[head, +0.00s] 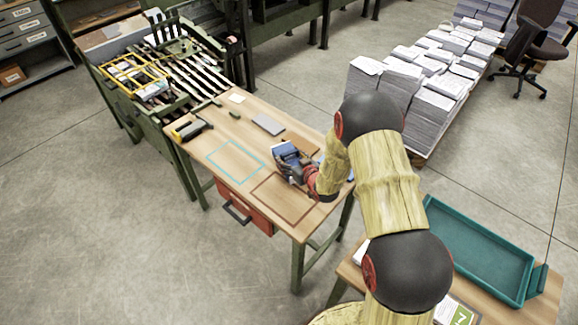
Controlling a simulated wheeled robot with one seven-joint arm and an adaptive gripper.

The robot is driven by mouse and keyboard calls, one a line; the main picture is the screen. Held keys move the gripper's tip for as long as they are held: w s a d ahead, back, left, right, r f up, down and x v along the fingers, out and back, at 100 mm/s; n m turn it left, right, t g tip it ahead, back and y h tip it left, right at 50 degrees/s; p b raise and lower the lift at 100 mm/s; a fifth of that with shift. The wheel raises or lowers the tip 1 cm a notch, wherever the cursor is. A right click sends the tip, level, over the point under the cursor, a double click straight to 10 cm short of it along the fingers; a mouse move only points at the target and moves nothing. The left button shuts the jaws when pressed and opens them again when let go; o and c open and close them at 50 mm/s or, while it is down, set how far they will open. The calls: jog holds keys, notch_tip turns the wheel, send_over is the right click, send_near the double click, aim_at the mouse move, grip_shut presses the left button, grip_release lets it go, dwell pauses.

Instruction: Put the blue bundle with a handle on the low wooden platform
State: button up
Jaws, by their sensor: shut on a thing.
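My gripper (286,163) is over the right part of the wooden worktable (222,145), shut on the blue bundle (286,150). The bundle shows as a small blue block with a paler top edge at the fingers. Its handle is hidden or too small to make out. A small flat brown wooden piece (304,145), perhaps the low wooden platform, shows just behind and right of the bundle, partly covered by my arm. I cannot tell whether the bundle touches the table.
The worktable has a cyan outline (236,161), a dark red outline (272,183), a grey slab (268,124) and a black-and-yellow tool (189,129). A teal tray (480,250) lies on a table at lower right. Paper stacks (425,85) stand behind my arm.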

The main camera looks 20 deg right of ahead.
aim_at(289, 163)
jog(key=shift+w+a+f, duration=0.15)
jog(key=shift+w+f, duration=0.05)
jog(key=shift+f, duration=0.05)
notch_tip(289, 163, down, 4)
jog(key=shift+w+r+b, duration=0.15)
jog(key=shift+r+b, duration=0.1)
jog(key=shift+b, duration=0.7)
jog(key=shift+r, duration=0.1)
jog(key=o, duration=1)
jog(key=shift+f, duration=0.2)
jog(key=o, duration=0.4)
jog(key=shift+r, duration=0.15)
